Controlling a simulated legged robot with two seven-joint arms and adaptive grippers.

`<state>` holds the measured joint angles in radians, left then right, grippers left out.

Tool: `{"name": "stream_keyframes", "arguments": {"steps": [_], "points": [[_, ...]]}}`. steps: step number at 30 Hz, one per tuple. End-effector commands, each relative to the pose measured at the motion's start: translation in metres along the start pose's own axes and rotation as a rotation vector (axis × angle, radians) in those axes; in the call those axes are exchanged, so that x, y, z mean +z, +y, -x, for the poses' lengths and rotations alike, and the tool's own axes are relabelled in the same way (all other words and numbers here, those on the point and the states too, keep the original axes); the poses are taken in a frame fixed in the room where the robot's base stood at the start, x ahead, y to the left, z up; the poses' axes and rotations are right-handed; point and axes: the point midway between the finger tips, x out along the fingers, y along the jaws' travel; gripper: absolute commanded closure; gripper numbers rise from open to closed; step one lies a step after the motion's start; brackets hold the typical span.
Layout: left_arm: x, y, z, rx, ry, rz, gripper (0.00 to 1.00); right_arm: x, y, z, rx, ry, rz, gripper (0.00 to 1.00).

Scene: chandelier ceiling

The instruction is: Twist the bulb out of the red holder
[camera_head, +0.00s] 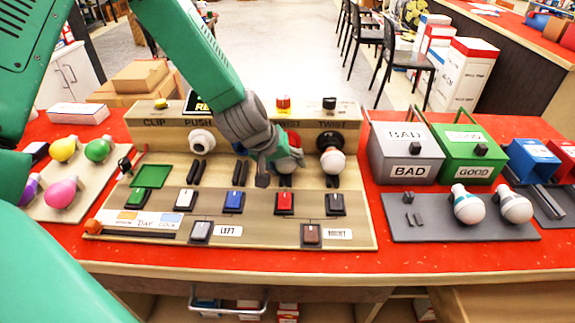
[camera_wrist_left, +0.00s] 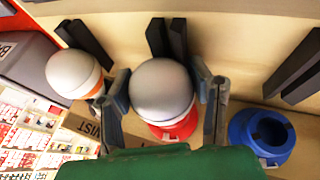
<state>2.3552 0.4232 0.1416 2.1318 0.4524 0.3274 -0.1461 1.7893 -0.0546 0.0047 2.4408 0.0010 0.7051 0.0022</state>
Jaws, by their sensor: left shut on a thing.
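The white bulb (camera_wrist_left: 162,88) sits at the red holder (camera_wrist_left: 178,128) in the left wrist view, between my two fingers. My left gripper (camera_head: 277,165) is shut on this bulb, one finger on each side of it. In the head view, my gripper and wrist hide most of the bulb and holder. From these frames I cannot tell whether the bulb is still threaded in. My right gripper is in neither view.
A second white bulb (camera_head: 332,162) in a dark holder stands close to the right of my gripper. An empty blue holder (camera_wrist_left: 262,135) is on the other side. The grey BAD bin (camera_head: 408,172) and green GOOD bin (camera_head: 474,171) stand right, behind a grey tray (camera_head: 430,232) with two bulbs.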

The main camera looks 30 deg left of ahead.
Motion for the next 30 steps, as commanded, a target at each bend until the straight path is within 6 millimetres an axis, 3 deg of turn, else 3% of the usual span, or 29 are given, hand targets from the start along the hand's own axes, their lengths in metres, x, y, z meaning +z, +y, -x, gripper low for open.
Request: {"name": "stream_keyframes", "arguments": {"steps": [30], "points": [[0.001, -0.001, -0.001, 0.059, -0.003, 0.026, 0.81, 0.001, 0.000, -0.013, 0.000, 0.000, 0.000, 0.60]]}}
